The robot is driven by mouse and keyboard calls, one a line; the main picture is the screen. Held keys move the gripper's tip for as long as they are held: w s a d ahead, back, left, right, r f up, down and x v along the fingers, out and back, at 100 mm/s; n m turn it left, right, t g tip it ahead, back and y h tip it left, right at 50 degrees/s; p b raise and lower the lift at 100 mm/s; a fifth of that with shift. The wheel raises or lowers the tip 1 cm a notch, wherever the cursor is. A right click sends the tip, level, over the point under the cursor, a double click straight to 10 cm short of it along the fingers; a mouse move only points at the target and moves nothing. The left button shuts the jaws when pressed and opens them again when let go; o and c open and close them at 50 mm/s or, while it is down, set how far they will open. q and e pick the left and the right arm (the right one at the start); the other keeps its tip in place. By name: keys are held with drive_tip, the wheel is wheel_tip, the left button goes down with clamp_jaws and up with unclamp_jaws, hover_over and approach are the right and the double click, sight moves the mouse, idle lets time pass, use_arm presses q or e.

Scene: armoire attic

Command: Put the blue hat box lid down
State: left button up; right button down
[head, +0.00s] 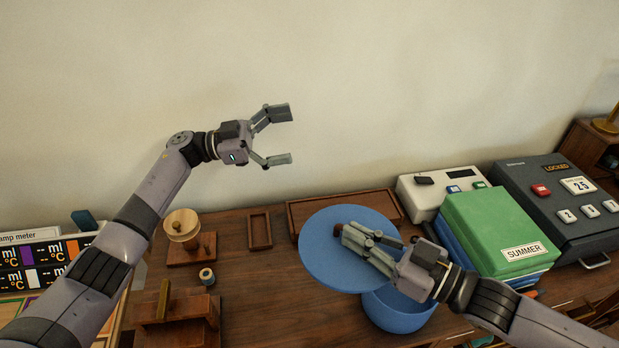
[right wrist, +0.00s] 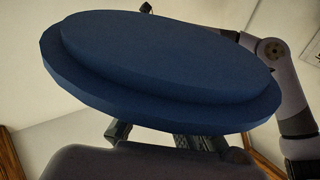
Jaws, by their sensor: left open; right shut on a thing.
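The blue hat box lid (head: 330,262) is a round blue disc with a small dark knob on top. My right gripper (head: 355,240) is shut on it, over the knob area, and holds it above the table. The lid's underside fills much of the right wrist view (right wrist: 160,70). The blue hat box (head: 400,310) stands on the table below and to the right of the lid, partly hidden by the lid and my right arm. My left gripper (head: 280,136) is open and empty, raised in front of the wall.
The wooden table (head: 245,285) has some free room left of the lid. A shallow wooden tray (head: 300,210) lies behind the lid. A green box (head: 490,225) marked SUMMER, a white device (head: 410,190) and a dark locked case (head: 530,180) crowd the right. A wooden spool stand (head: 182,240) is at left.

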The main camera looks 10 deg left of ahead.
sight(360, 219)
use_arm(q)
drive_tip(key=s+d+f+m+g+y, duration=0.1)
drive_tip(key=s+d+f+g+y, duration=0.1)
drive_tip(key=s+d+g, duration=0.1)
drive_tip(key=s+d+f+m+g+y, duration=0.2)
drive_tip(key=s+d+g, duration=0.1)
drive_tip(key=s+d, duration=0.3)
drive_tip(key=s+d+f+m+g+y, duration=0.1)
drive_tip(key=s+d+f+g+y, duration=0.2)
drive_tip(key=s+d, duration=0.2)
drive_tip(key=shift+s+d+f+m, duration=0.1)
drive_tip(key=shift+d+m, duration=0.3)
drive_tip(key=shift+d, duration=0.85)
drive_tip(key=shift+c, duration=0.4)
drive_tip(key=shift+d, duration=0.1)
drive_tip(key=c, duration=1.2)
drive_tip(key=shift+c, duration=0.2)
drive_tip(key=o, duration=1.3)
drive_tip(key=shift+a, duration=0.25)
